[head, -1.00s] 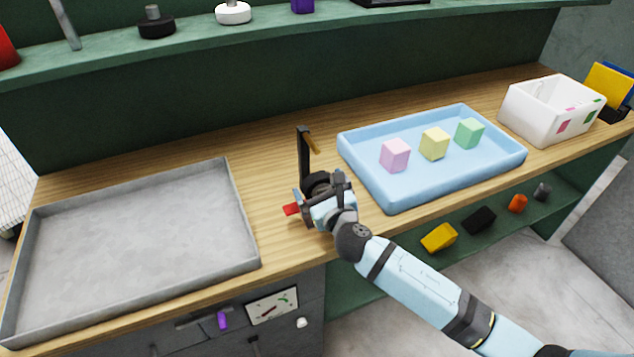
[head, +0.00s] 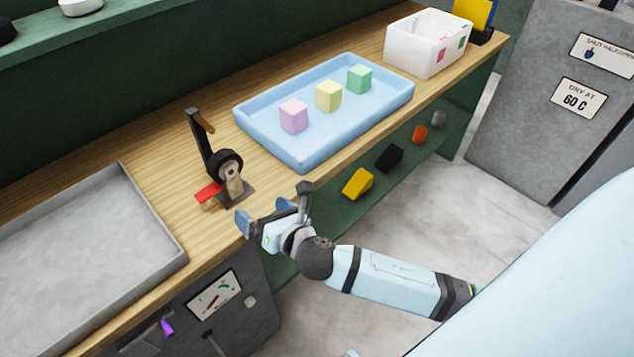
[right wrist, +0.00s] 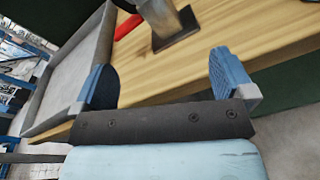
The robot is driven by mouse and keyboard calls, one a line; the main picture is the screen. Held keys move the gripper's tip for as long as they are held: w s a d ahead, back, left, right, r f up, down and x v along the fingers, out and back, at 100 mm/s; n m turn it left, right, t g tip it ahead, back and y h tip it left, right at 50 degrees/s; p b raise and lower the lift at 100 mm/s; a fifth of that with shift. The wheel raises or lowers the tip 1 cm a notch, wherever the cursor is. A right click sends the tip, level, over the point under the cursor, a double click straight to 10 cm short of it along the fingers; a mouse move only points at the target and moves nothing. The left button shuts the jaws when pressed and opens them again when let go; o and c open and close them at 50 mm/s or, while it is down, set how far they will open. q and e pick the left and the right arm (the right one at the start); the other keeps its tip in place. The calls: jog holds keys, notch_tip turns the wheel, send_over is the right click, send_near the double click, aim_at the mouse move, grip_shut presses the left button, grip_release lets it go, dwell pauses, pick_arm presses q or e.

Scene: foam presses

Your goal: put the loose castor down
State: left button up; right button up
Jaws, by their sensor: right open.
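The castor (head: 233,178) has a black wheel, a greyish fork and a flat plate, with a red tab at its left. It stands plate down on the wooden bench, between the grey tray and the blue tray, close by a black upright (head: 200,140) with a brown handle. My left gripper is not in view.
A grey tray (head: 150,215) lies left. A blue tray (head: 300,155) with pink, yellow and green blocks lies right, and a white bin (head: 415,50) beyond it. Coloured pieces sit on a green shelf (head: 330,215) below. Bare bench (head: 150,150) lies behind the castor.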

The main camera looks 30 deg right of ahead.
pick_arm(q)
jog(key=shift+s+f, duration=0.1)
pick_arm(e)
jog(key=s+d+f+m+g, duration=0.1)
jog(key=s+f+m, duration=0.6)
jog(key=m, duration=0.8)
jog(key=s+d+f+m+g, duration=0.2)
jog(key=s+f+m+g, duration=0.2)
jog(key=m, duration=1.1)
jog(key=s+f, duration=0.3)
jog(key=s, duration=0.3)
jog(key=shift+d+f+m, duration=0.3)
jog(key=shift+f+m, duration=0.05)
jog(key=shift+m, duration=0.05)
jog(key=shift+r, duration=0.1)
pick_arm(q)
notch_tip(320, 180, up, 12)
jog(key=p, duration=1.3)
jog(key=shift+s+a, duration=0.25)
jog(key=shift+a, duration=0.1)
pick_arm(e)
notch_tip(320, 180, up, 12)
jog(key=shift+s+d+f, duration=0.2)
jog(key=shift+s+d, duration=0.1)
jog(key=shift+d, duration=0.1)
jog(key=shift+r, duration=0.25)
